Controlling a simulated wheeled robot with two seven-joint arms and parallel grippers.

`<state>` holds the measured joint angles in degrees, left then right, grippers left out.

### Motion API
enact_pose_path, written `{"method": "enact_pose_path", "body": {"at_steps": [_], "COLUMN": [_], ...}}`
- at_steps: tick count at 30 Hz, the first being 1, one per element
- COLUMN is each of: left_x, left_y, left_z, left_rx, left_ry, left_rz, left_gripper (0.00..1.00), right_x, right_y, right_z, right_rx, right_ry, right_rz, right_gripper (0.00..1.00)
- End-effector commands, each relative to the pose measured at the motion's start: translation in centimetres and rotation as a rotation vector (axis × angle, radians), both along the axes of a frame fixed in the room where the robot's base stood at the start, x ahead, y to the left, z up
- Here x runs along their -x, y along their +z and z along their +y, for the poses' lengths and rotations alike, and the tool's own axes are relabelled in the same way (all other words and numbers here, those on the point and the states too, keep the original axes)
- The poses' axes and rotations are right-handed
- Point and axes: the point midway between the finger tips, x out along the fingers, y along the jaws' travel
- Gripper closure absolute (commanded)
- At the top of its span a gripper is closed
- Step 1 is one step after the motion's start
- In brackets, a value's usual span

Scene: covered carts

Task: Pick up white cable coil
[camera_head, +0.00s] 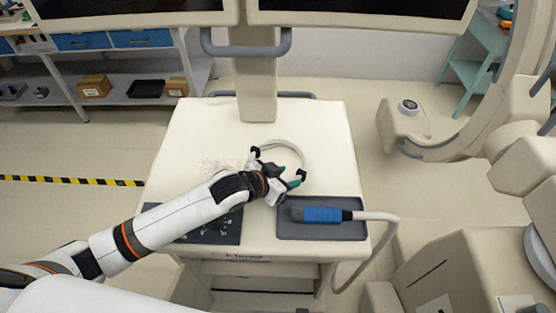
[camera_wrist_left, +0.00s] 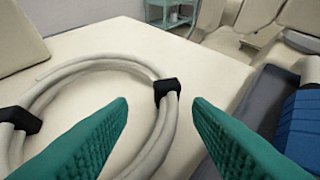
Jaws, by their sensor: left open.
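The white cable coil (camera_head: 301,153) lies on the cream cart top (camera_head: 200,125). In the left wrist view the coil (camera_wrist_left: 88,68) is a loose ring of several strands with black clips, one at the left and one (camera_wrist_left: 166,91) near the middle. My left gripper (camera_head: 278,170) is over the near part of the coil. Its green fingers (camera_wrist_left: 158,128) are apart, with the coil's right side and the middle clip showing between them. I cannot tell whether the fingers touch the coil. The arm and gripper hide part of the coil. My right gripper is not in view.
A dark grey tray (camera_head: 350,232) at the cart's front right holds a blue-handled probe (camera_head: 322,215) with a pale cable over the edge. A dark panel (camera_head: 222,233) is at front left, partly under my arm. A grey handle (camera_head: 246,50) and monitors stand behind.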

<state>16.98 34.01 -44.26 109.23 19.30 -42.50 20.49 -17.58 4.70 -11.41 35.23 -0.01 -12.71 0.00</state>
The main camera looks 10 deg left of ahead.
Motion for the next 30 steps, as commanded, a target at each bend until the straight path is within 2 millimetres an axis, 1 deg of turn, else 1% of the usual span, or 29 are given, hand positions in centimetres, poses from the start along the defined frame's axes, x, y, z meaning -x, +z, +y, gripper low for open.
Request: {"method": "enact_pose_path", "body": {"at_steps": [1,4,9,12,18,19,20,27,30], "left_x": [-0.4,-1.4,-2.7,-3.0,-3.0,-3.0,-3.0,-3.0,-3.1], "left_y": [0.0,-0.6,-2.0,-2.3,-2.4,-2.4,-2.4,-2.4,-2.3], "left_z": [-0.4,-1.2,-2.1,-2.3,-2.3,-2.3,-2.3,-2.3,-2.3], "left_rx": [0.002,0.001,-0.001,0.000,-0.001,-0.001,-0.001,0.000,0.001], "left_ry": [0.000,0.000,-0.001,-0.001,-0.001,-0.001,-0.001,-0.001,-0.002], "left_rz": [0.001,0.001,0.000,0.000,0.000,0.000,0.000,0.000,-0.003], "left_gripper": [0.54,0.54,0.54,0.54,0.54,0.56,0.61,1.00,1.00], "right_x": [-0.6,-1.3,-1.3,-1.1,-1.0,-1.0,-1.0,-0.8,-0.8], "right_y": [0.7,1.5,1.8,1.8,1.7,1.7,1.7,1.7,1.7], "right_z": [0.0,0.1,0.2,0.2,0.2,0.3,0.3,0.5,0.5], "right_rx": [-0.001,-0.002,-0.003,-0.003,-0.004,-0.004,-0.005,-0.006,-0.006], "right_ry": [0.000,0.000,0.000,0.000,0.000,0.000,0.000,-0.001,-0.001], "right_rz": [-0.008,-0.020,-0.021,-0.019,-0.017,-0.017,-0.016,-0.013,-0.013], "right_gripper": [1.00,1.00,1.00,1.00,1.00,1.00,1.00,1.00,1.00]}}
